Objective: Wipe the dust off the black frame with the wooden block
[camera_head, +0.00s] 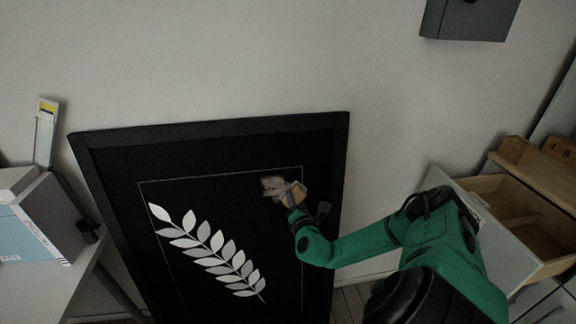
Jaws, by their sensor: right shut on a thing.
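The black frame (216,126) leans against the wall, with a thin pale inner outline and a white leaf branch (211,246) on its dark face. My right gripper (293,197) is in front of the frame's upper right part, shut on the small tan wooden block (296,191). A ragged pale grey patch (272,185), which looks like dust, shows just left of the block. I cannot tell whether the block touches the frame. The gripper's fingers are partly hidden. My left gripper is out of view.
An open wooden drawer (481,184) juts out at the right, near my right arm. A grey box (466,20) hangs on the wall at the top right. A grey table (52,282) with a blue and white box (32,240) stands at the left.

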